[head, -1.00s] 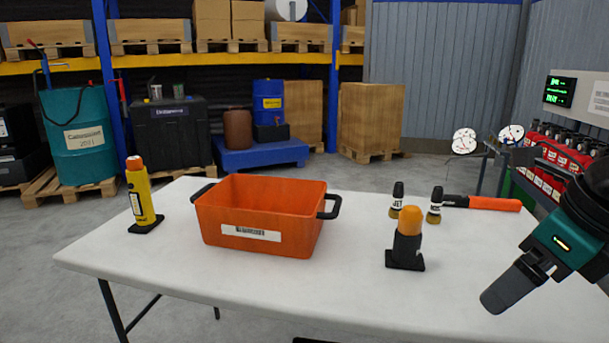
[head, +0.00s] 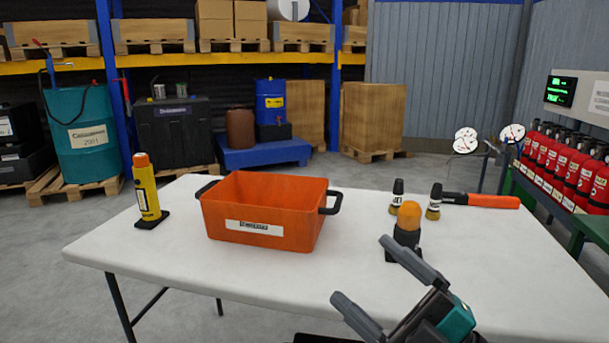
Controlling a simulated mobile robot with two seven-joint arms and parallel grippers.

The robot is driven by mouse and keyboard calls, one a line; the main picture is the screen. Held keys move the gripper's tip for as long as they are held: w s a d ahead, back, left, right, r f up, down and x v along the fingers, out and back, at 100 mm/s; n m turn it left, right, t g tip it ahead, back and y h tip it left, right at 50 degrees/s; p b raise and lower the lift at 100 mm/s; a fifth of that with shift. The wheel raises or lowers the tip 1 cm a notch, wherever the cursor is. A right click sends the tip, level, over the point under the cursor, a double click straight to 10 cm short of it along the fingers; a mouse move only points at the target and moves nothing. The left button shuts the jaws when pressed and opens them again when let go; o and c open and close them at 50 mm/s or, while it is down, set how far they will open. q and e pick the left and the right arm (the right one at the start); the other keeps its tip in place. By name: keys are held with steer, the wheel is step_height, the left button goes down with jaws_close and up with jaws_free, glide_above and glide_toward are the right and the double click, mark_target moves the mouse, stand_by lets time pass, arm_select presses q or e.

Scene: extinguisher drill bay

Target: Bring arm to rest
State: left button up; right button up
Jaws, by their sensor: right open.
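My right gripper (head: 362,269) is at the lower right of the head view, over the front of the white table (head: 250,279). Its two dark fingers are spread apart with nothing between them. One finger partly covers the base of a black holder with an amber dome (head: 409,215). I cannot tell whether they touch. My left gripper is not in view.
An orange bin (head: 262,207) with black handles stands mid-table. A yellow, orange-topped device (head: 146,188) stands upright at the left. Two small nozzles (head: 397,196) (head: 434,202) and an orange-handled tool (head: 480,200) are at the back right. The front left tabletop is clear.

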steer(key=d+f+m+t+h, duration=0.2)
steer(key=d+f+m+h, duration=0.1)
steer(key=f+m+h, duration=0.5)
steer(key=d+f+m+t+h, duration=0.1)
steer(key=d+f+m+h, duration=0.3)
steer(key=f+m, duration=0.45)
steer(key=s+f+m+g+h, duration=0.4)
steer(key=s+f+g, duration=0.3)
steer(key=f, duration=0.8)
arm_select(q)
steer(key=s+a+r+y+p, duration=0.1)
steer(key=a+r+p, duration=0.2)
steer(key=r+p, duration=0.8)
steer(key=p, duration=0.5)
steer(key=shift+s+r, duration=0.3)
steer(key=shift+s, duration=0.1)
arm_select(e)
steer(key=s+d+r+t+h, duration=0.1)
steer(key=s+d+r, duration=0.1)
steer(key=r, duration=0.9)
steer(key=shift+v, duration=0.75)
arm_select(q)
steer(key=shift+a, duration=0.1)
arm_select(e)
steer(key=shift+f+m, duration=0.15)
steer(key=shift+m, duration=0.1)
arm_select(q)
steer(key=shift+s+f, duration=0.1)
